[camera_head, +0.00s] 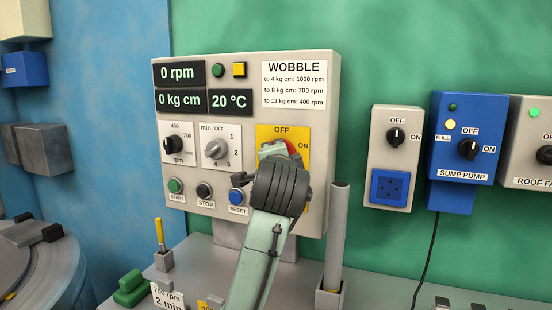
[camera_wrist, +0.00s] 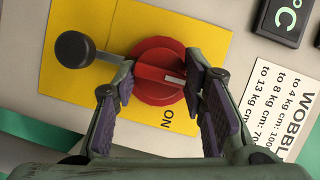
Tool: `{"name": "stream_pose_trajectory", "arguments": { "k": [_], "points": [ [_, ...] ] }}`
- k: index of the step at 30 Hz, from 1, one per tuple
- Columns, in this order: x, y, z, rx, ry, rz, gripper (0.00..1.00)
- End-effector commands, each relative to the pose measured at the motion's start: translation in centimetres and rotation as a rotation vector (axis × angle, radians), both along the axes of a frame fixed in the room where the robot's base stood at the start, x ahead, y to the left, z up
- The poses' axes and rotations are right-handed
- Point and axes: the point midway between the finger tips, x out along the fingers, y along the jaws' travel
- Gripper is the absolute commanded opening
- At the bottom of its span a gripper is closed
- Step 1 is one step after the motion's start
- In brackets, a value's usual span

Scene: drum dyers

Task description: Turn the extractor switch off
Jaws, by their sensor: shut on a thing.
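A red rotary switch (camera_wrist: 160,64) sits on a yellow plate (camera_wrist: 120,25) marked ON, in the wrist view. Its white pointer mark faces right there, away from the ON label. In the head view the yellow plate (camera_head: 262,131) is on the right of the grey control panel, and the red switch (camera_head: 292,147) is mostly hidden. My gripper (camera_wrist: 158,80) is shut on the red switch, one finger at each side. My gripper (camera_head: 280,165) covers the plate's lower part in the head view. No label reading extractor is legible.
The grey panel (camera_head: 245,65) has displays, two dials and START, STOP and RESET buttons left of my gripper. A socket box (camera_head: 388,150), a blue SUMP PUMP box (camera_head: 463,110) and a ROOF FA... box (camera_head: 524,150) hang to the right. A grey post (camera_head: 337,235) stands close by.

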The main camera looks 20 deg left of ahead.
Motion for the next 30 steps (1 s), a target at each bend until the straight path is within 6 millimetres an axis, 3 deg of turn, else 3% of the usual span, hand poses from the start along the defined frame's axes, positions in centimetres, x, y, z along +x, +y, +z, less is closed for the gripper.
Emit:
{"name": "stream_pose_trajectory", "arguments": {
  "k": [4, 5, 13, 23, 30],
  "points": [
    [0.2, -0.4, 0.4, 0.005, -0.009, -0.010, 0.11],
    [0.2, -0.4, 0.4, 0.005, -0.009, -0.010, 0.40],
    [0.2, -0.4, 0.3, 0.005, -0.007, -0.008, 0.58],
    [-0.1, -0.2, 0.2, 0.004, -0.005, -0.005, 0.59],
    [-3.1, -1.3, 0.6, 0.005, -0.009, -0.005, 0.59]
  ]
}}
